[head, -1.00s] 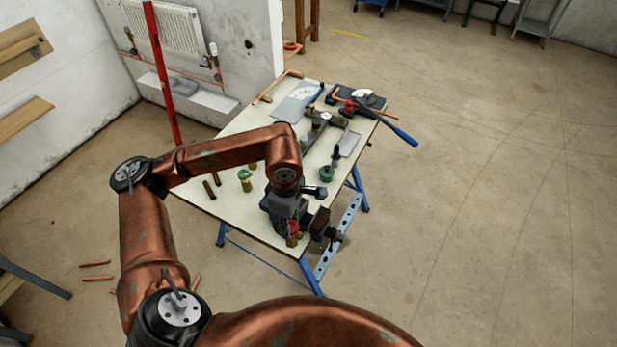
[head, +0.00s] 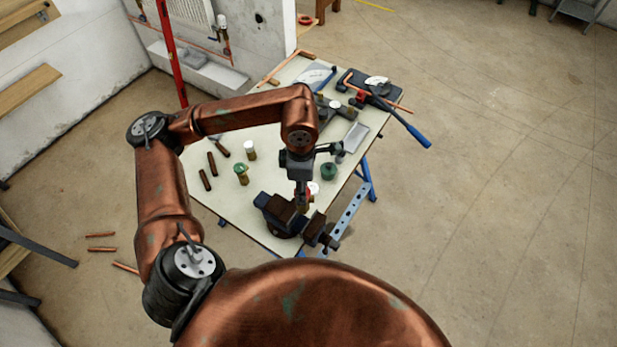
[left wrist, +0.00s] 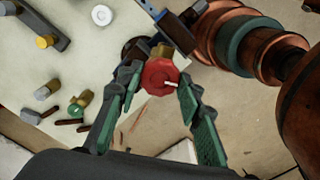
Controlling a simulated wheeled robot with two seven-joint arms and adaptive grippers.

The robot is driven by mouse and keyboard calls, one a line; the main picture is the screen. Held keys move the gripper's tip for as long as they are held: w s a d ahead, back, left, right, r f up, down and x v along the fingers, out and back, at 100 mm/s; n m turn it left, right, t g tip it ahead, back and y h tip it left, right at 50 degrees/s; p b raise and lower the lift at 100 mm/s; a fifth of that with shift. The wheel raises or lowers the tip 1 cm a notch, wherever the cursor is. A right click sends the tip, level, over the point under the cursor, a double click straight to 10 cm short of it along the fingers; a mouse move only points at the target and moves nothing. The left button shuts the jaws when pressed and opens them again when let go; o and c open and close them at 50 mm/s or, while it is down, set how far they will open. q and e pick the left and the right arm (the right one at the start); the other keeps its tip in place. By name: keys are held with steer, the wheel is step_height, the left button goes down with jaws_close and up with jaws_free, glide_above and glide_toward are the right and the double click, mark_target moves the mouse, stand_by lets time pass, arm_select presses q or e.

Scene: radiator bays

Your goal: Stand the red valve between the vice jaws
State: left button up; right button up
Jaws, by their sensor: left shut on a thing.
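The red valve (left wrist: 160,75) has a red cap and a brass body, and sits between the fingertips of my left gripper (left wrist: 157,92) in the left wrist view. In the head view my left gripper (head: 302,198) points down at the vice (head: 284,212), and only a little of the valve shows below it. The vice, dark with brown jaw blocks, stands at the table's near edge. Its dark jaws (left wrist: 168,25) also show just beyond the valve in the left wrist view. I cannot tell whether the valve is inside the jaw gap. My right gripper is out of view.
A green-capped valve (head: 241,174) and a white-capped valve (head: 250,150) stand on the table's left part. A dark green round thing (head: 329,171) is right of the gripper. A blue-handled lever (head: 418,138) overhangs the right edge. Copper pieces (head: 205,180) lie at left.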

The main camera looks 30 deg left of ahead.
arm_select(q)
steer(key=shift+s+f, duration=0.1)
steer(key=shift+s, duration=0.2)
steer(key=shift+s+f, duration=0.15)
steer(key=shift+f, duration=0.25)
steer(key=shift+f+b, duration=0.35)
steer(key=shift+w+f, duration=0.25)
steer(key=shift+f, duration=0.1)
steer(key=shift+s+f+b, duration=0.2)
steer(key=shift+f+b, duration=0.15)
steer(key=shift+f, duration=0.5)
steer(key=shift+w+f+b, duration=0.1)
steer(key=shift+f+b, duration=0.6)
steer(key=shift+b, duration=0.1)
step_height(320, 180, down, 2)
steer(key=shift+f+b, duration=0.25)
steer(key=shift+b, duration=0.95)
steer(key=shift+f+b, duration=0.65)
steer(key=shift+f, duration=0.05)
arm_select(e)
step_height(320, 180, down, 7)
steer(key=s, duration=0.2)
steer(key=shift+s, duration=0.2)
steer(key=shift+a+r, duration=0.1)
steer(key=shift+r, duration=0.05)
